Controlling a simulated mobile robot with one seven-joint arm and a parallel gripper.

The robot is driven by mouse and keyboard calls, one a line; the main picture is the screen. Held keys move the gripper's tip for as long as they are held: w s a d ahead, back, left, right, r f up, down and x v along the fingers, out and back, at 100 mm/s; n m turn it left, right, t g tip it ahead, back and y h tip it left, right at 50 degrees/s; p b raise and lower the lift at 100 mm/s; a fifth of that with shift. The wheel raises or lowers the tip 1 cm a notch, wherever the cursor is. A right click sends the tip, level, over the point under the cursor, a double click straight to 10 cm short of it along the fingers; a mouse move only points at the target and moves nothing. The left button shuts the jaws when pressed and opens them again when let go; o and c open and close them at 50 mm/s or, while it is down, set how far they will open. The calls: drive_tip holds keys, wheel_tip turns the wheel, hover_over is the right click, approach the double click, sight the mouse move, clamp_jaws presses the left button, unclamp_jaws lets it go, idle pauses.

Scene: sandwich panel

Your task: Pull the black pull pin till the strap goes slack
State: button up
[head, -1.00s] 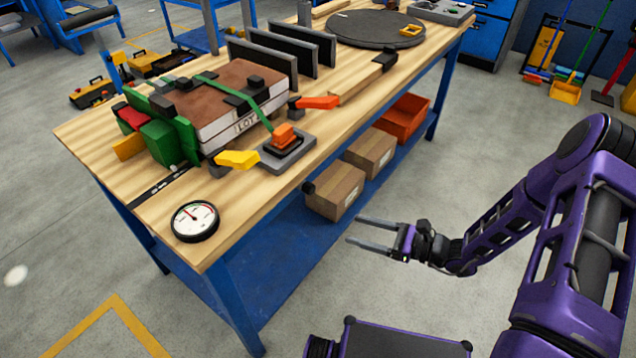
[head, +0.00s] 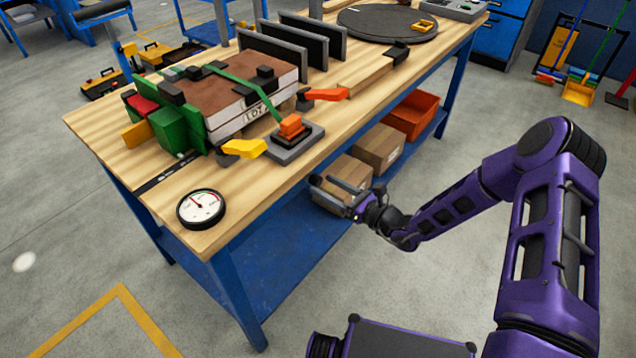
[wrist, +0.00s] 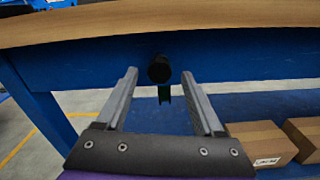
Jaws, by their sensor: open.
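A round black knob, which looks like the pull pin (wrist: 158,68), sticks out from the blue rail under the bench top in the wrist view. A dark piece hangs below it. My gripper (wrist: 160,84) is open, with one finger on each side of the knob and no visible contact. In the head view my gripper (head: 322,187) is by the bench's front edge, and the knob is hard to make out there. The green strap (head: 245,81) runs over the brown-topped panel (head: 215,98) to an orange buckle (head: 291,127) on a grey plate and looks taut.
The wooden bench top (head: 270,180) overhangs just above my fingers. A dial gauge (head: 201,208) lies near its front left corner. Cardboard boxes (head: 378,148) and an orange bin (head: 412,115) stand on the lower shelf. Yellow (head: 245,148) and orange (head: 325,94) levers flank the panel.

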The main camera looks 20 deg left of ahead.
sight(320, 183)
drive_tip(key=shift+x, duration=1.65)
clamp_jaws()
drive_tip(key=shift+d, duration=0.15)
